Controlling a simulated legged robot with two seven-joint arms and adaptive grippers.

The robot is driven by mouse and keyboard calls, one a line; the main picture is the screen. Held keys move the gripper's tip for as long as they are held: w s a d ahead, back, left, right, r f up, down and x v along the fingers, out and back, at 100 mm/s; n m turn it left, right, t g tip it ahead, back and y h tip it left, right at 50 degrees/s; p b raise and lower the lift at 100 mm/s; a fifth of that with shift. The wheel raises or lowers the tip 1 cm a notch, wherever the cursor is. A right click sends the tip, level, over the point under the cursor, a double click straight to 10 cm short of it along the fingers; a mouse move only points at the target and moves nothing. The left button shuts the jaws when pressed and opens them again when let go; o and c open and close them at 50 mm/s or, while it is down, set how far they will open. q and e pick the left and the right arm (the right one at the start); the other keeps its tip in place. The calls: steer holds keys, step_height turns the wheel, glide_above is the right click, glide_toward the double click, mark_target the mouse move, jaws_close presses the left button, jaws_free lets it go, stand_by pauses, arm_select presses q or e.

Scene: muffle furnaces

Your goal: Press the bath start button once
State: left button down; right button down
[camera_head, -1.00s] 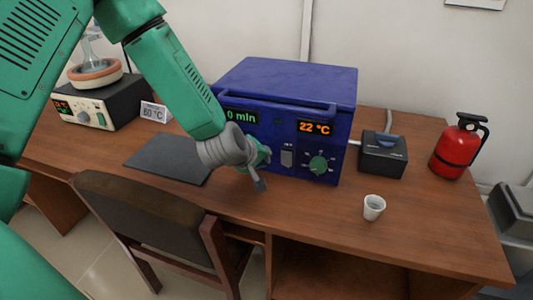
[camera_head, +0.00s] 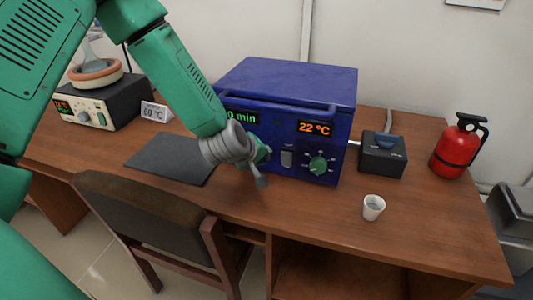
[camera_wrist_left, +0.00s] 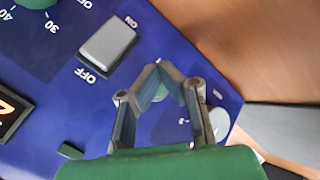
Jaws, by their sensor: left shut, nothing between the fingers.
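The bath (camera_head: 98,103) is the black box at the far left of the table, with a round bowl holding a glass flask (camera_head: 95,50) on top. Its pale front has a small lit display (camera_head: 62,106), a knob (camera_head: 83,117) and a small greenish button (camera_head: 101,118). I cannot read which is the start button. My left gripper (camera_head: 262,182) is shut and empty, well right of the bath, before the blue furnace (camera_head: 290,90). In the left wrist view its fingertips (camera_wrist_left: 163,68) are close to the furnace panel, with a green knob partly hidden behind. My right gripper is not seen.
The furnace panel has a switch (camera_wrist_left: 108,45) and a green dial (camera_head: 318,165). A dark mat (camera_head: 170,158) lies left of it and a 60 °C sign (camera_head: 155,112) stands by the bath. A cup (camera_head: 373,208), a black box (camera_head: 383,160) and a red extinguisher (camera_head: 458,150) are right. A chair (camera_head: 150,215) stands in front.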

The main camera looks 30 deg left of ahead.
arm_select(q)
steer(key=shift+w+a+f, duration=0.15)
steer(key=shift+a, duration=0.45)
steer(key=shift+d, duration=0.35)
steer(key=shift+s+d, duration=0.2)
steer(key=shift+s, duration=0.5)
steer(key=shift+s+a, duration=0.1)
steer(key=shift+s+d, duration=0.25)
steer(key=shift+s, duration=0.45)
steer(key=shift+s+d, duration=0.25)
steer(key=shift+s, duration=0.4)
steer(key=shift+s+d, duration=0.15)
steer(key=shift+s, duration=0.9)
